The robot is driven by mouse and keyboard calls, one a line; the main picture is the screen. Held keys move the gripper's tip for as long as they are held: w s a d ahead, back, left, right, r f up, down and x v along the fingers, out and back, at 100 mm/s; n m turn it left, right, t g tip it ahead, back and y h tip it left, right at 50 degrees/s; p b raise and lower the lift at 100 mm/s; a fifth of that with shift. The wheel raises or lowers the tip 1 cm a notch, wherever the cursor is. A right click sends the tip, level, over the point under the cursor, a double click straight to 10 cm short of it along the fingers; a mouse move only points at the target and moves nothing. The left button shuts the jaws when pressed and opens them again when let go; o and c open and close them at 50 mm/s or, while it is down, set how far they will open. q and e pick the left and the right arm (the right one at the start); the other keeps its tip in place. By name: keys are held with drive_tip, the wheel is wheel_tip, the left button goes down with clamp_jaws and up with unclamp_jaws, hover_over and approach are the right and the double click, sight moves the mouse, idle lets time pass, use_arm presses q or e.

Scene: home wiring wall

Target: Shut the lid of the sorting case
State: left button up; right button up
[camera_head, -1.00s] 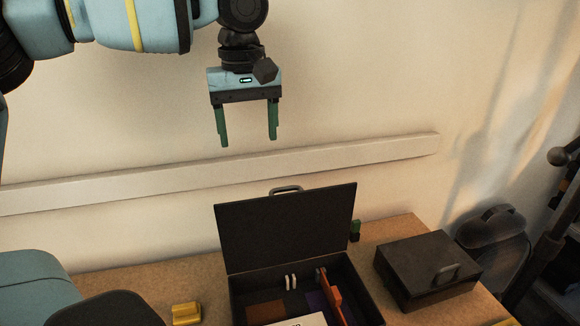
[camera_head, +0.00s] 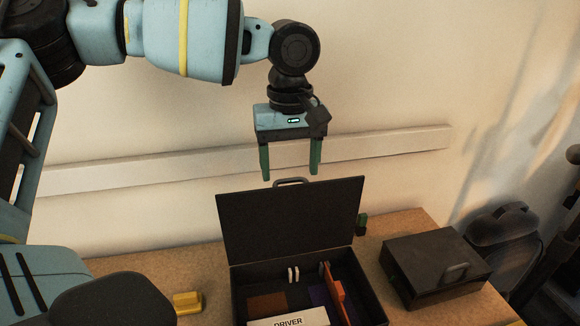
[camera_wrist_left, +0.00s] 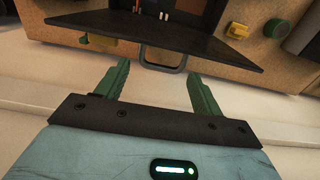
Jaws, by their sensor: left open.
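The sorting case (camera_head: 238,299) stands open on the wooden bench, its black lid (camera_head: 290,220) raised and leaning back toward the wall. A grey handle (camera_head: 291,182) sits on the lid's top edge. My left gripper (camera_head: 291,178) is open, fingers pointing down, at the lid's top edge near the handle. In the left wrist view the handle (camera_wrist_left: 163,62) lies ahead of and between the two green fingers (camera_wrist_left: 155,78), and nothing is between them in a grip. Inside the case are an orange-handled tool, white pieces and a label reading DRIVER. My right gripper does not show.
A closed dark box (camera_head: 435,265) stands to the right of the case. A yellow block (camera_head: 187,302) lies to the left, and a small green item (camera_head: 362,224) stands behind the case's right side. A pale rail (camera_head: 400,142) runs along the wall behind.

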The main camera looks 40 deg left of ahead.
use_arm(q)
drive_tip(key=shift+f, duration=0.55)
drive_tip(key=c, duration=1.1)
